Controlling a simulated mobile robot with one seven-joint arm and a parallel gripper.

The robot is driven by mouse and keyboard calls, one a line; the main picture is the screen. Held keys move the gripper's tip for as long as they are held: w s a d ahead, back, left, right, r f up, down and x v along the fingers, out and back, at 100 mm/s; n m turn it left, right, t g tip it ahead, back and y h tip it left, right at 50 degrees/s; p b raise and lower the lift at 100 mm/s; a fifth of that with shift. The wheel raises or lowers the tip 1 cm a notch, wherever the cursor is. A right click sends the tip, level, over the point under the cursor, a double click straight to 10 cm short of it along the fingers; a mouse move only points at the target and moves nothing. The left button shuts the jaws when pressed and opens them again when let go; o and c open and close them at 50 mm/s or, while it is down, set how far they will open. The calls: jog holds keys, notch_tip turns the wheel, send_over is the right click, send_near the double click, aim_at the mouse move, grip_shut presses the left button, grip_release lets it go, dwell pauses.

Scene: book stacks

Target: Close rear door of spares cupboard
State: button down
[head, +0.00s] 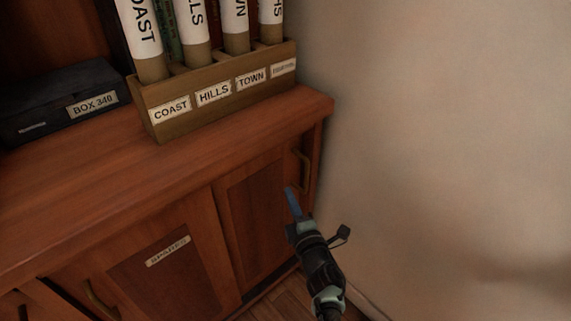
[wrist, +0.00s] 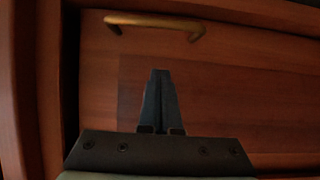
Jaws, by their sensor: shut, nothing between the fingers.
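The spares cupboard is a low wooden unit. Its left door (head: 185,285) bears a "SPARES" label and has a brass handle (head: 98,298) at its left. The right door (head: 247,215) carries a brass handle (head: 303,168) near the cupboard's right end; this handle also shows at the top of the wrist view (wrist: 155,22). Which door is the rear one is not marked, and I cannot tell whether the right door is fully closed. My gripper (head: 291,190) is in front of the right door. Its fingers (wrist: 160,72) are shut and empty, apart from the handle.
The cupboard top (head: 75,200) bears a rack (head: 215,95) of rolled tubes and a dark box (head: 60,100) labelled "BOX 340". A plain wall (head: 450,130) stands close on the right. A strip of wooden floor (head: 285,297) shows below.

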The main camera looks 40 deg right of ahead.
jog(key=p+v, duration=0.3)
jog(key=v, duration=0.6)
jog(key=shift+d, duration=0.2)
jog(key=shift+s, duration=0.15)
